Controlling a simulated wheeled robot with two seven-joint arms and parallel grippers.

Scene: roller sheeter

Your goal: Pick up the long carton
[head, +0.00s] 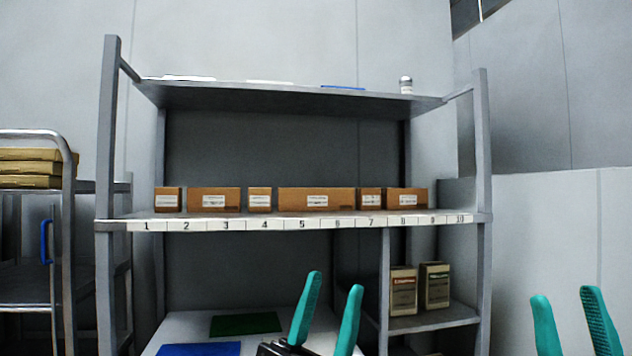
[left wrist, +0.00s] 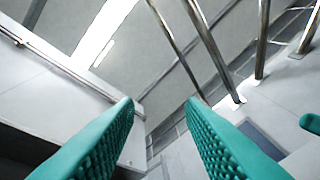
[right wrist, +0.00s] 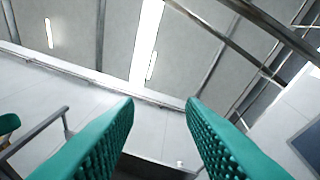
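The long carton (head: 317,199) is a brown box with a white label. It stands on the middle shelf of the rack, above the shelf numbers 5 and 6, and is the widest of the cartons there. My left gripper (head: 331,287) is open and empty, in front of the rack and lower than the carton. My right gripper (head: 564,296) is open and empty, to the right of the rack. Both wrist views show spread teal fingers with nothing between them and only walls, rails and ceiling beyond. Neither gripper touches the carton.
A small carton (head: 260,199) stands left of the long one, and another (head: 370,198) stands close on its right. The numbered shelf edge (head: 265,225) runs in front. The top shelf (head: 290,97) hangs above. Two boxes (head: 403,290) stand on a lower right shelf. A cart (head: 68,230) stands left.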

